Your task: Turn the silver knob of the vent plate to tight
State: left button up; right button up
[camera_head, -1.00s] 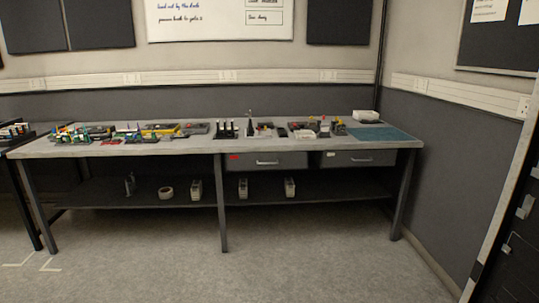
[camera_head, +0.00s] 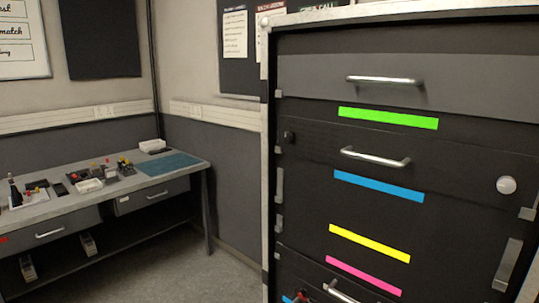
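A round silver knob (camera_head: 506,185) sits at the right end of a dark panel in the rack on the right. That panel (camera_head: 450,165) appears to be the vent plate, but its vent pattern is hard to make out. A smaller black knob (camera_head: 289,137) is at its left end, and a silver bar handle (camera_head: 375,157) is in its middle. The knob's tightness cannot be read from here. Neither of my grippers is in view.
The rack has a light metal edge (camera_head: 266,150), a top drawer with a handle (camera_head: 384,80), and green (camera_head: 388,118) and blue (camera_head: 378,186) strips. A workbench (camera_head: 115,182) with small items stands at left. Floor (camera_head: 185,275) is clear between them.

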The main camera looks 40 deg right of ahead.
aim_at(506, 184)
jog(key=z, duration=2)
jog(key=k+l, duration=0.1)
jog(key=l, duration=0.2)
jog(key=k+l, duration=0.15)
jog(key=l, duration=0.15)
